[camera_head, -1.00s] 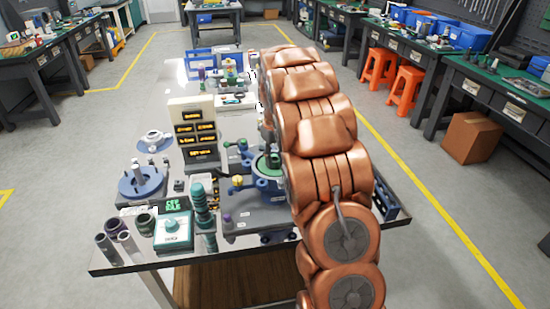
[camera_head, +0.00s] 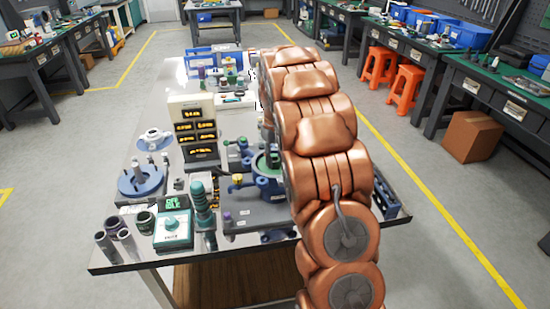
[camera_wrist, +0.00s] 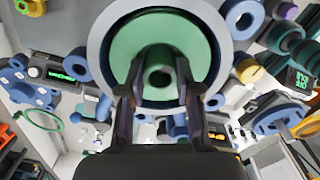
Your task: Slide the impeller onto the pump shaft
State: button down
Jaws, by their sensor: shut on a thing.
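In the wrist view my gripper (camera_wrist: 159,80) has its two fingers closed around the hub of a green round part, which looks like the impeller (camera_wrist: 125,45). The hub has a dark central hole facing the camera. The green disc lies inside the outline of a round blue-grey housing (camera_wrist: 93,48); I cannot tell how deep it sits. The pump shaft is not visible. In the head view the blue pump (camera_head: 262,188) stands on a grey base, partly behind my copper arm, with green showing in its top. My gripper is hidden there.
Left of the pump are a label rack (camera_head: 192,130), a blue round fixture with posts (camera_head: 141,182), a teal ribbed stack (camera_head: 203,207), a green-topped box (camera_head: 173,230) and several upright tubes (camera_head: 125,243). A blue rack (camera_head: 384,197) lies right of my arm. The table front edge is mostly bare.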

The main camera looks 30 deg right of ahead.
dwell(0.4)
jog(key=c, duration=0.7)
grip_release()
jog(key=shift+r+p, duration=0.95)
jog(key=shift+r, duration=3.5)
